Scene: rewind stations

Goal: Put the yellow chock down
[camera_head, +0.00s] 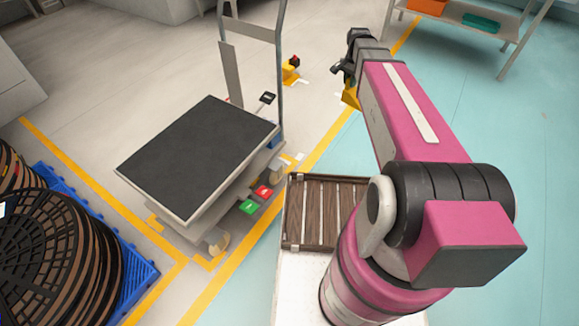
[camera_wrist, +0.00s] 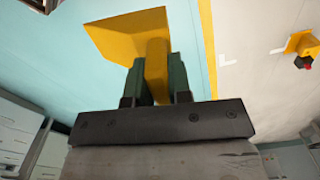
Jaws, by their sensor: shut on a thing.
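The yellow chock (camera_wrist: 125,35) is between the green-lined fingers of my gripper (camera_wrist: 155,80) in the wrist view, and the gripper is shut on it. In the head view the held chock (camera_head: 351,96) shows as a small yellow piece below my gripper (camera_head: 345,75), partly hidden by the arm. It appears to be held off the floor. A second yellow chock-like piece with a red and black top (camera_head: 291,68) stands on the floor to the left of my gripper. It also shows at the right of the wrist view (camera_wrist: 304,47).
A cart with a dark top (camera_head: 200,150) and upright handle stands at left centre, with red and green pedals (camera_head: 263,192) low on its side. A slatted wooden crate (camera_head: 322,210) is by my arm's base. Reels on a blue pallet (camera_head: 140,268) are at left. A shelf (camera_head: 490,30) stands back right.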

